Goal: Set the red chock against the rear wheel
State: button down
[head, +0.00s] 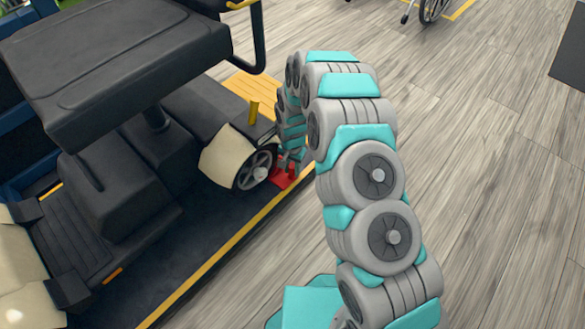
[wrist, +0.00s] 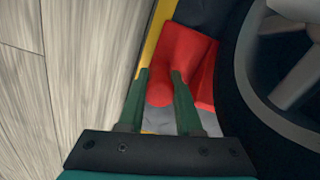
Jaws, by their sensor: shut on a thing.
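The red chock (head: 285,179) sits low beside the rear wheel (head: 257,169) of a dark scooter (head: 125,75), at the edge of a dark platform. In the wrist view the chock (wrist: 199,70) lies immediately left of the wheel's tyre (wrist: 236,92). Its right side meets the tyre's outline; I cannot tell whether they touch. My gripper (wrist: 161,72) is shut on the chock's rounded red knob, with one green finger on each side. In the head view my gripper (head: 291,166) reaches down to the chock, and its fingers are hard to make out.
The dark platform (head: 190,262) has a yellow edge strip beside the chock. A yellow post (head: 254,112) stands behind the wheel, near a yellow ramp or plate (head: 250,88). Open wood-look floor (head: 480,150) lies to the right. A wheelchair (head: 432,8) stands at the far top.

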dwell(0.4)
jog(key=c, duration=0.5)
grip_release()
jog(key=shift+r, duration=0.1)
jog(key=shift+r+p, duration=0.45)
jog(key=shift+r, duration=3.6)
jog(key=s+d+r+n+p, duration=0.1)
jog(key=s+d+r, duration=0.35)
jog(key=r, duration=0.45)
jog(key=s+d+r+n+p, duration=0.1)
jog(key=s+d+r+p, duration=0.15)
jog(key=s+r, duration=0.4)
jog(key=s+d+r+n+p, duration=0.1)
jog(key=s+d+r, duration=0.25)
jog(key=r, duration=0.65)
jog(key=s+d+r+p, duration=0.1)
jog(key=s+d+r, duration=0.2)
jog(key=s, duration=0.5)
jog(key=s+d+r+n+g+p, duration=0.1)
jog(key=s+d+r, duration=0.2)
jog(key=s+r, duration=0.3)
jog(key=s+d+r+p, duration=0.2)
jog(key=s+d+r, duration=0.1)
jog(key=s, duration=0.7)
jog(key=shift+r+n+g, duration=0.3)
jog(key=shift+r+g, duration=0.1)
jog(key=shift+r, duration=0.4)
